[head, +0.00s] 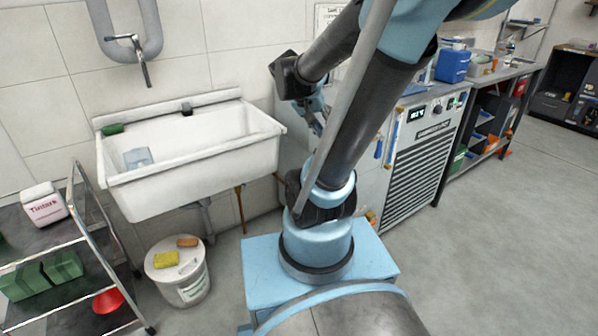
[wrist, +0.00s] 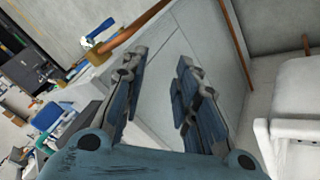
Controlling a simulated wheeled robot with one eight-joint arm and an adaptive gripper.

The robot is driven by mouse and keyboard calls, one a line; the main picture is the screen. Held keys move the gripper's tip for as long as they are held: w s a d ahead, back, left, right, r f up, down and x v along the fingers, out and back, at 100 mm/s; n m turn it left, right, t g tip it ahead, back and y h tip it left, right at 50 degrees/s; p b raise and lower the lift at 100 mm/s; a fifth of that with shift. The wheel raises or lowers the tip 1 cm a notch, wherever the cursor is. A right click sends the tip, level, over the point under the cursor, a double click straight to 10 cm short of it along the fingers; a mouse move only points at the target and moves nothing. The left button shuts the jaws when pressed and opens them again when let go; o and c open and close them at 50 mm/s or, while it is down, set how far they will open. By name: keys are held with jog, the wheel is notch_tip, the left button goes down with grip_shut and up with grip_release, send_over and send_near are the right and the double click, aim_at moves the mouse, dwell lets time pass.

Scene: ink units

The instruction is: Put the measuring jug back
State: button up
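No measuring jug can be made out for sure. A pale blue, see-through item (head: 138,158) lies in the left part of the white sink (head: 190,172); I cannot tell whether it is the jug. My gripper (wrist: 160,68) is open in the wrist view, its two dark blue fingers apart with only a pale grey panel visible between them. In the head view my gripper (head: 318,122) is right of the sink, in front of the wall, and partly hidden by my arm. The sink shows at the right edge of the wrist view (wrist: 295,125), clear of the fingers.
A white bucket (head: 180,285) with a yellow and an orange sponge on its lid stands below the sink. A shelf rack (head: 90,235) is at left. A grey cabinet unit (head: 425,150) and a bench with a blue canister (head: 453,64) are at right. Floor at right is clear.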

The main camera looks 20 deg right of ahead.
jog(key=s+a+f+n+y, duration=0.5)
jog(key=s+a+f+y, duration=0.1)
jog(key=s+a, duration=0.5)
jog(key=shift+s+a+f, duration=0.15)
jog(key=shift+s+f, duration=0.55)
jog(key=shift+f, duration=0.1)
jog(key=shift+w+f, duration=0.2)
jog(key=shift+w, duration=0.25)
jog(key=shift+a, duration=0.1)
